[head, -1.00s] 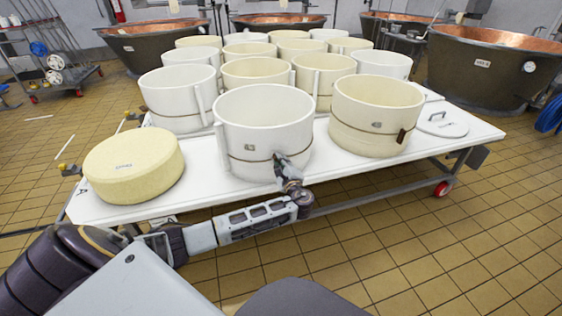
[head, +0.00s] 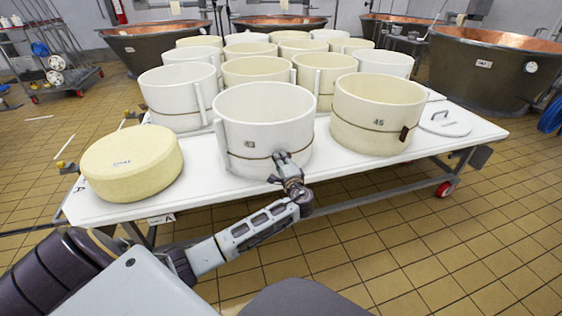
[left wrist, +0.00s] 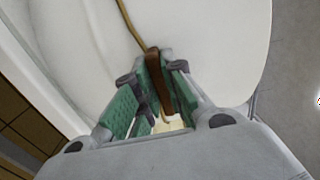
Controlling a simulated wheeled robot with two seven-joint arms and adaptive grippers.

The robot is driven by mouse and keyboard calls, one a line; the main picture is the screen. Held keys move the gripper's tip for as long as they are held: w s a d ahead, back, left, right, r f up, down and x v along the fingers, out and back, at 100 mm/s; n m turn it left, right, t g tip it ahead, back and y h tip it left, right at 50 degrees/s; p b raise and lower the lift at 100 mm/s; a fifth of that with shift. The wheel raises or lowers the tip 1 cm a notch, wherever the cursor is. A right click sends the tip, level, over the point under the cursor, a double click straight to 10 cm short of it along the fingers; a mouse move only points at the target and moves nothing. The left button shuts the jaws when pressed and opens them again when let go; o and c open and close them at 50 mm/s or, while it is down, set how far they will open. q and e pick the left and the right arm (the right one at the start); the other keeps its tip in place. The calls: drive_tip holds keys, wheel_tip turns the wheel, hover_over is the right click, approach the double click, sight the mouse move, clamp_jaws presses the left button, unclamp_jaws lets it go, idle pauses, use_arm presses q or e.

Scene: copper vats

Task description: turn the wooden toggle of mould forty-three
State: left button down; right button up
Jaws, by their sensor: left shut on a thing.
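Mould forty-three (head: 262,125) is a white open cylinder at the table's front, with a brown cord around it and a small number plate marked 43. My left gripper (head: 281,157) is at its front wall, at the height of the cord. In the left wrist view the brown wooden toggle (left wrist: 157,78) lies between the green-padded fingers of my left gripper (left wrist: 155,95), with the cord (left wrist: 129,22) running up from it. The gripper is shut on the toggle. In the head view the gripper hides the toggle. My right gripper is out of view.
The moulds stand on a white table (head: 215,192). A cream mould marked 45 (head: 375,110) stands close on the right, its own toggle (head: 404,133) showing. A pale cheese wheel (head: 132,163) lies on the left. A white lid (head: 445,123) lies at the right end.

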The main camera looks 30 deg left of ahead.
use_arm(q)
drive_tip(key=shift+f, duration=0.1)
drive_tip(key=c, duration=1.5)
unclamp_jaws()
drive_tip(key=shift+d, duration=0.1)
drive_tip(key=v, duration=1.1)
drive_tip(key=shift+s+d, duration=0.3)
drive_tip(key=shift+f, duration=0.1)
